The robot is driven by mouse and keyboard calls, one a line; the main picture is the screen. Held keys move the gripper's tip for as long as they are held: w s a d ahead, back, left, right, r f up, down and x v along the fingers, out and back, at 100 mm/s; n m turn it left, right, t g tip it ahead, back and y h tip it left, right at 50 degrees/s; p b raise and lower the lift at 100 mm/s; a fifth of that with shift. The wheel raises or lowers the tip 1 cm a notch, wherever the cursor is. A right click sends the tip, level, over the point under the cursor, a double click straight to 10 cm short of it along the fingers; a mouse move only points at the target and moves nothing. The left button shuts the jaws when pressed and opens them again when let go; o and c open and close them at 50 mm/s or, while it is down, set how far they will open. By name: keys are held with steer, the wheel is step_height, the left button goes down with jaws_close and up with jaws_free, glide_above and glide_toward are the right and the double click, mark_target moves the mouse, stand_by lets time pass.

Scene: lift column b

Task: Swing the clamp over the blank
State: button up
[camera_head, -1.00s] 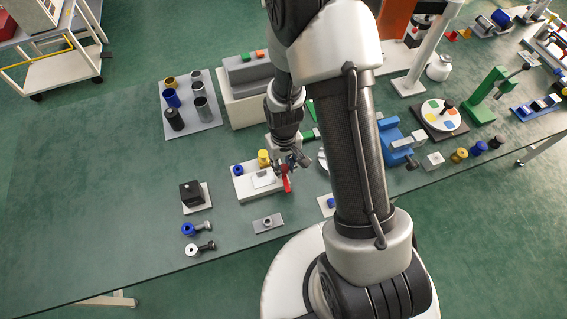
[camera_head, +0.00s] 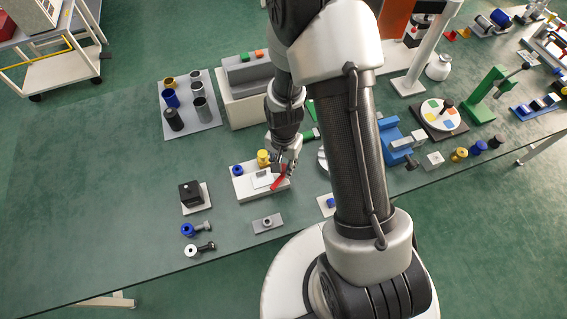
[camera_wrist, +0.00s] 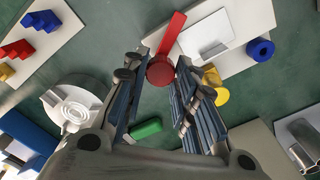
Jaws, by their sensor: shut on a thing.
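The red clamp (camera_head: 279,183) is a flat arm with a round knob on the right end of a white base (camera_head: 246,191). In the wrist view, the clamp's arm (camera_wrist: 171,32) reaches away from its knob (camera_wrist: 160,72), beside the blank (camera_wrist: 207,36). The blank is a pale square plate, also in the head view (camera_head: 261,179). The clamp's free end lies near the blank's edge, and I cannot tell whether it overlaps it. My gripper (camera_wrist: 161,74) is shut on the knob end. In the head view my gripper (camera_head: 285,168) partly hides that end.
A grey plate (camera_head: 268,223) lies in front, and a black block (camera_head: 191,194) stands to the left. A green piece (camera_wrist: 147,128) lies between my fingers' lines in the wrist view.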

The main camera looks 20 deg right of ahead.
mark_target(284, 167)
steer(key=m, duration=0.6)
steer(key=shift+m, duration=0.3)
stand_by(0.4)
steer(key=o, duration=1.1)
steer(key=shift+c, duration=0.2)
step_height(284, 167, up, 12)
